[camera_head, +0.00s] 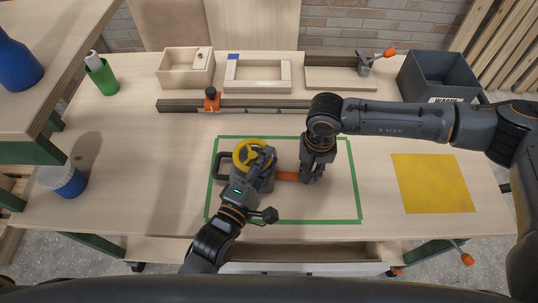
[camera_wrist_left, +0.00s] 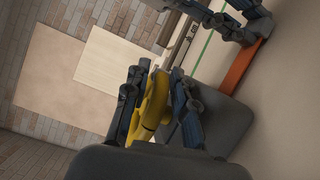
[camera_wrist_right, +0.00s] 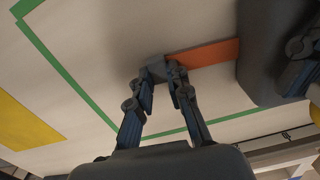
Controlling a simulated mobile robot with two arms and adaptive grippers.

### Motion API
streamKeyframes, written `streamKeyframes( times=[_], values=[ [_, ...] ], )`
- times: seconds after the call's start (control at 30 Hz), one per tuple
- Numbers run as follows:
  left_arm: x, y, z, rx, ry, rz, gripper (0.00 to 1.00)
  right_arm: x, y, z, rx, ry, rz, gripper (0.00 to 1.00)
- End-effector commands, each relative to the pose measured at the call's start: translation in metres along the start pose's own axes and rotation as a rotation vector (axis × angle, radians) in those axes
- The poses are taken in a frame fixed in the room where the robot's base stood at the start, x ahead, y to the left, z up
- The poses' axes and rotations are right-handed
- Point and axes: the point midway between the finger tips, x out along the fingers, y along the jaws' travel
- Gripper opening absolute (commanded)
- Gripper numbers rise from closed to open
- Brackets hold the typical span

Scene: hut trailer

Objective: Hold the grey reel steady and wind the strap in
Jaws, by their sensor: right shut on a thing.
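The grey reel (camera_head: 267,184) lies inside a green taped rectangle on the bench, with a yellow handwheel (camera_head: 241,154) on top and a dark loop handle at its left. The orange strap (camera_head: 287,176) runs out flat to the right. My left gripper (camera_head: 262,158) is over the wheel; in the left wrist view its fingers stand apart, with part of the yellow wheel (camera_wrist_left: 152,106) between them. My right gripper (camera_head: 313,178) is shut on the grey end piece (camera_wrist_right: 154,68) at the strap's free end, partly hidden by the fingers.
The green tape outline (camera_head: 359,205) has bare bench inside at right. A yellow mat (camera_head: 433,184) lies to the right. Behind are a wooden box (camera_head: 172,79), a frame (camera_head: 288,74), a rail (camera_head: 250,104) and a grey waste bin (camera_head: 424,84). A blue-and-white container (camera_head: 68,184) stands left.

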Motion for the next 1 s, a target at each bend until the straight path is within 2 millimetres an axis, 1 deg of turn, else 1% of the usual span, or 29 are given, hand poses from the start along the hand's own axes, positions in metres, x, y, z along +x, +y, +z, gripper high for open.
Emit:
streamKeyframes(
  times=[0.03, 0.13, 0.43, 0.47, 0.5, 0.57, 0.6, 0.83, 1.0],
  values=[
    [0.0052, 0.0001, 0.0001, 0.000, 0.000, 0.000, 0.26, -0.0002, -0.0002, -0.0001, 0.000, 0.000, 0.000, 0.00],
    [0.0109, 0.0002, 0.0002, -0.002, 0.000, 0.001, 0.26, -0.0002, -0.0002, -0.0001, 0.000, 0.000, 0.000, 0.00],
    [0.0128, -0.0001, 0.0002, -0.002, 0.000, 0.000, 0.26, -0.0002, -0.0002, -0.0001, 0.000, 0.000, 0.000, 0.00],
    [0.0128, -0.0001, 0.0002, -0.002, 0.000, 0.000, 0.22, -0.0002, -0.0002, -0.0001, 0.000, 0.000, -0.001, 0.00],
    [0.0127, -0.0001, 0.0001, -0.002, 0.000, 0.000, 0.13, -0.0002, -0.0002, -0.0001, 0.000, 0.000, -0.001, 0.00],
    [0.0127, -0.0001, 0.0001, -0.002, 0.000, -0.001, 0.01, -0.0002, -0.0002, -0.0001, 0.000, 0.000, -0.001, 0.00],
    [0.0127, -0.0002, 0.0001, -0.002, 0.000, -0.001, 0.00, -0.0002, -0.0002, -0.0001, 0.000, 0.000, -0.001, 0.00],
    [0.0123, -0.0005, 0.0001, 0.000, -0.008, -0.003, 0.00, -0.0002, -0.0002, -0.0002, 0.000, 0.001, 0.000, 0.00],
    [0.0113, 0.0002, 0.0008, 0.004, -0.053, -0.007, 0.00, -0.0002, -0.0001, -0.0003, 0.000, 0.001, 0.000, 0.00]
  ],
)
